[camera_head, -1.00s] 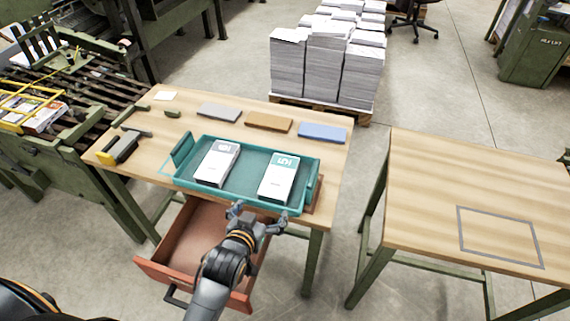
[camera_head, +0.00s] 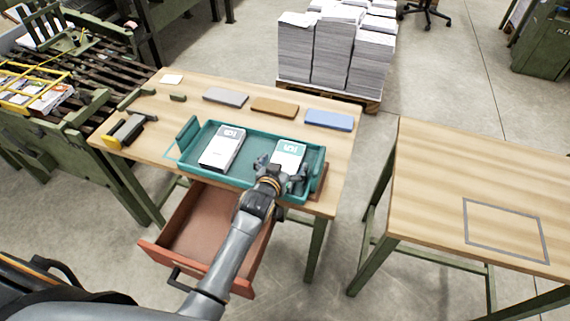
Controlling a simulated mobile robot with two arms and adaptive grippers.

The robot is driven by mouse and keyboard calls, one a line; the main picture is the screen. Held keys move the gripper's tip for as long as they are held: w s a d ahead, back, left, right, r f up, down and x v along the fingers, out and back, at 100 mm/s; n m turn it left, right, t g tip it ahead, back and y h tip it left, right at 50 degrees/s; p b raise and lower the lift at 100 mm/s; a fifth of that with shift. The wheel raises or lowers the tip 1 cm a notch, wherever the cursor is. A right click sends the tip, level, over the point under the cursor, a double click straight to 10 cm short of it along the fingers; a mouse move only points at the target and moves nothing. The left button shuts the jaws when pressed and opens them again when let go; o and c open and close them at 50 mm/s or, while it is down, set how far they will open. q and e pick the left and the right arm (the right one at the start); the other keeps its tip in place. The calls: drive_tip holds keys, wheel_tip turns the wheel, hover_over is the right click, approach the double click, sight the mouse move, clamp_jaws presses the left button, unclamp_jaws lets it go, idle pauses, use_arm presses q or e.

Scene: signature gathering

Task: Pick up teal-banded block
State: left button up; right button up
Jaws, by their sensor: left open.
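The teal-banded block (camera_head: 289,149) is white with a teal band at its far end. It lies in the right part of the teal tray (camera_head: 257,130) on the wooden table. My left gripper (camera_head: 281,168) is open over the near part of this block, its fingers to either side, and hides that part. I cannot tell whether the fingers touch it. A white block with a grey band (camera_head: 222,150) lies in the left part of the tray. My right gripper is not in view.
An open red drawer (camera_head: 207,225) juts out below the table. Grey (camera_head: 226,97), brown (camera_head: 275,107) and blue (camera_head: 328,120) slabs lie behind the tray. A second table (camera_head: 440,190) with a grey outlined rectangle stands at the right, its top clear.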

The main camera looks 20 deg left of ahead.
use_arm(q)
drive_tip(key=shift+x, duration=0.8)
drive_tip(key=shift+s, duration=0.1)
drive_tip(key=c, duration=1.2)
drive_tip(key=shift+c, duration=0.6)
drive_tip(key=shift+r, duration=0.15)
